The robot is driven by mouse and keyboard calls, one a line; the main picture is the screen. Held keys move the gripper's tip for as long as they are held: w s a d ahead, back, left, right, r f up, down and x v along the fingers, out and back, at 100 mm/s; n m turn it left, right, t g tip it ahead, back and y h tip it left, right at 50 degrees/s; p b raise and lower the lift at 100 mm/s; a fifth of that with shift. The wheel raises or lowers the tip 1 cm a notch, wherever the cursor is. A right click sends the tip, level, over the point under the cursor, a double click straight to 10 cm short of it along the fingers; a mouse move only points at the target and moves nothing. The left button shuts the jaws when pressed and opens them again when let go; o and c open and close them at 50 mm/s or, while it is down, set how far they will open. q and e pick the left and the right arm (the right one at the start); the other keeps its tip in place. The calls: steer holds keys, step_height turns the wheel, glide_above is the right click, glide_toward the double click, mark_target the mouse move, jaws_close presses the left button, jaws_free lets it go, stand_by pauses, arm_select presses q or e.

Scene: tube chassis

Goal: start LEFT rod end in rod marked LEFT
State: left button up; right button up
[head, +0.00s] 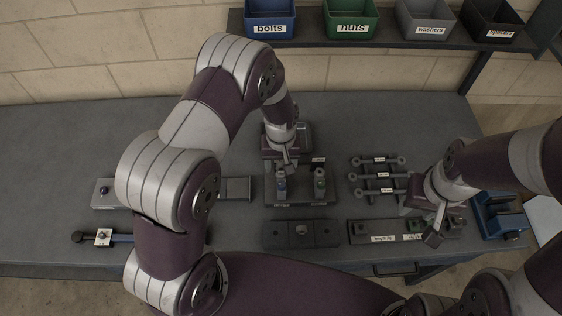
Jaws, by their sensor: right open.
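My left gripper (283,160) points down at the back of a dark fixture (300,199), right above an upright piece with a bluish middle (281,183). Whether its fingers are open or closed on that piece is too small to tell. A similar piece with a green middle (320,182) stands to its right. Several dark rods with round ends, such as the back one (393,160), lie in a rack with small white labels too small to read, so I cannot tell which is LEFT.
A dark plate with holes (275,235) lies at the front middle. A blue vise-like block (497,216) stands at the right. A tool with a white tag (122,238) lies at the left. Bins (350,18) line the back shelf. My left arm hides part of the table.

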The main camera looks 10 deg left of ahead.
arm_select(q)
steer(key=shift+r, duration=0.3)
step_height(320, 180, up, 12)
steer(key=b, duration=0.3)
